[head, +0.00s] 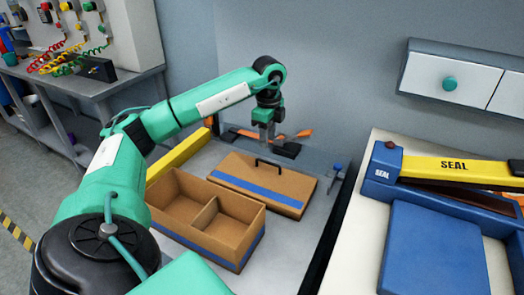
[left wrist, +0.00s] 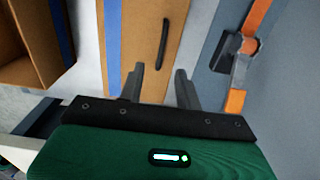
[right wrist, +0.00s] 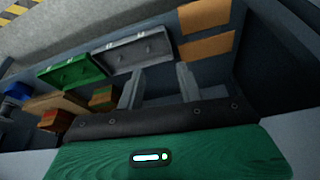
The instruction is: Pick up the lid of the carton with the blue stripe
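The carton lid (head: 236,176) is a flat brown board with a blue stripe and a black handle (head: 269,162). It lies on the grey bench beside the open brown carton (head: 213,230), which has two compartments and a blue stripe. My left gripper (head: 267,140) is above the far edge of the lid, pointing down, apart from it. In the left wrist view its fingers (left wrist: 160,86) are apart and empty, with the lid's handle (left wrist: 164,38) ahead of them. My right gripper (right wrist: 158,88) shows only in the right wrist view, with its fingers apart and nothing between them.
A yellow bar (head: 178,157) lies behind the carton. An orange-handled tool (head: 292,134) lies near the wall. A blue sealer (head: 400,178) with a yellow "SEAL" arm stands on the right table. Green and grey cases (right wrist: 72,69) show in the right wrist view.

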